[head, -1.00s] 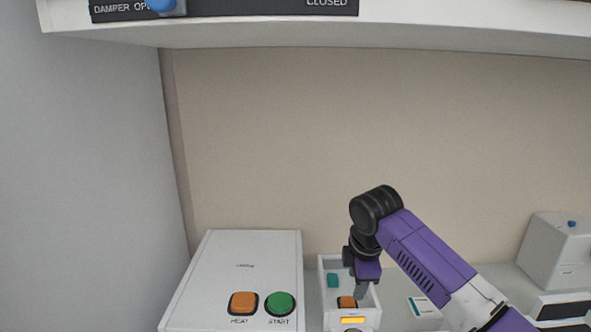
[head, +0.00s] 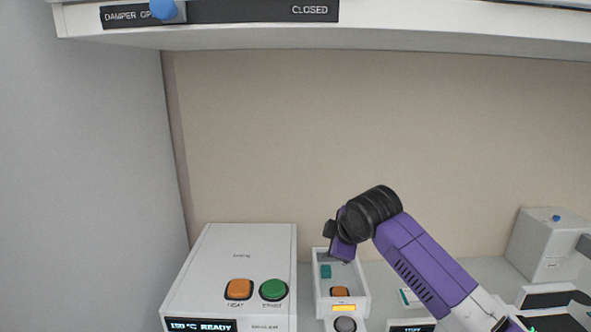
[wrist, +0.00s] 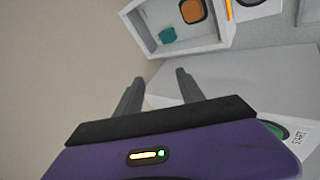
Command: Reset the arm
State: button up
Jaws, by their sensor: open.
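My gripper (wrist: 158,88) is open and empty in the wrist view, its two grey fingers spread above the bench. In the head view my purple arm rises from the lower right and bends at its black wrist joint; the fingers are hidden there. The wrist sits just above a small white open box (head: 318,283), which holds a teal block (head: 325,271) and an orange button (head: 340,292). The box also shows in the wrist view (wrist: 200,45), apart from the fingers.
A white machine (head: 225,262) at the left has an orange button (head: 238,289), a green button (head: 273,289) and a display reading 150 °C READY. A shelf (head: 400,36) with a blue damper knob (head: 163,9) overhangs above. A grey-white device (head: 545,245) stands at the right.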

jog(key=s+a+m+t+y, duration=0.1)
jog(key=s+a+t, duration=0.1)
jog(key=a, duration=0.1)
jog(key=s+a+m+t+y, duration=0.1)
jog(key=s+a+m+y, duration=0.1)
jog(key=a, duration=0.1)
jog(key=s+a+r+m+t+y, duration=0.1)
jog(key=s+a+m+t+y, duration=0.1)
jog(key=a, duration=0.1)
jog(key=shift+s+a+t, duration=0.15)
jog(key=shift+a+t, duration=0.1)
jog(key=shift+t, duration=0.05)
jog(key=s+m, duration=0.1)
jog(key=s+m+t, duration=0.1)
jog(key=s, duration=0.2)
jog(key=shift+d+f+m+t, duration=0.2)
jog(key=shift+d+m+t, duration=0.2)
jog(key=s+d+f+m+h, duration=0.2)
jog(key=s+d, duration=0.4)
jog(key=s, duration=1.1)
jog(key=s+d+f+m+h, duration=0.3)
jog(key=s+d, duration=0.4)
jog(key=s, duration=0.9)
jog(key=s+d+f+m+h, duration=0.2)
jog(key=s+d+f, duration=0.3)
jog(key=s, duration=1.2)
jog(key=shift+s+d+m+g, duration=0.3)
jog(key=shift+d+m, duration=0.1)
jog(key=shift+d, duration=0.5)
